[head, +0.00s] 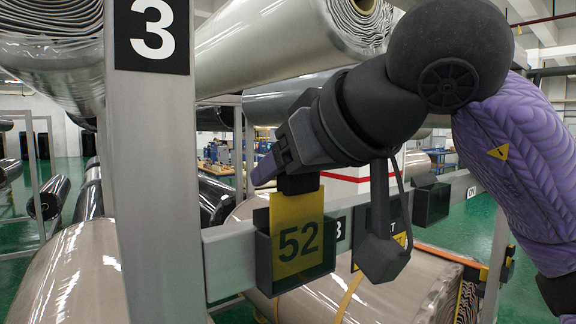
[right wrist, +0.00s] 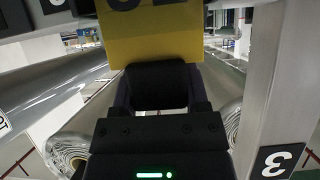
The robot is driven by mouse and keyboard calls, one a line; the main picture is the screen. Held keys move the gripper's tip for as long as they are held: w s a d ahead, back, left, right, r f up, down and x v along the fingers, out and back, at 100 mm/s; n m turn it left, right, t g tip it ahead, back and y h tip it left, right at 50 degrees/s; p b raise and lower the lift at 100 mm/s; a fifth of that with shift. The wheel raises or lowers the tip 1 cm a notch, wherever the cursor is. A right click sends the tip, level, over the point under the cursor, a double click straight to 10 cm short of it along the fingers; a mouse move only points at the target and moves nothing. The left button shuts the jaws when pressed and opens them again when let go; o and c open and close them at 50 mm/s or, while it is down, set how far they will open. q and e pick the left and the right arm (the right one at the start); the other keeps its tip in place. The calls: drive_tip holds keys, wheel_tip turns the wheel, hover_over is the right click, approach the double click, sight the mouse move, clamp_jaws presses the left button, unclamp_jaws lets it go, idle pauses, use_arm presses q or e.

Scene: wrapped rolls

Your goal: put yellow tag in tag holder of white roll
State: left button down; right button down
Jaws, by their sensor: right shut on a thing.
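The yellow tag (head: 297,240) bears the number 52 and hangs slightly tilted below my right gripper (head: 298,180). My right gripper is shut on its dark top edge. In the right wrist view the tag (right wrist: 150,38) sits beyond the shut fingers (right wrist: 157,85). A whitish wrapped roll (head: 265,50) lies above the beam. My left gripper is not in view.
A grey post (head: 150,190) with a black "3" sign (head: 152,36) stands left of the holder. Another dark holder (head: 431,205) is on the beam to the right. Beige wrapped rolls (head: 65,275) lie below. My right forearm spans the upper right.

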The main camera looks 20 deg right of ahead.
drive_tip(key=shift+f, duration=0.25)
unclamp_jaws()
drive_tip(key=b+v, duration=0.1)
drive_tip(key=v, duration=0.9)
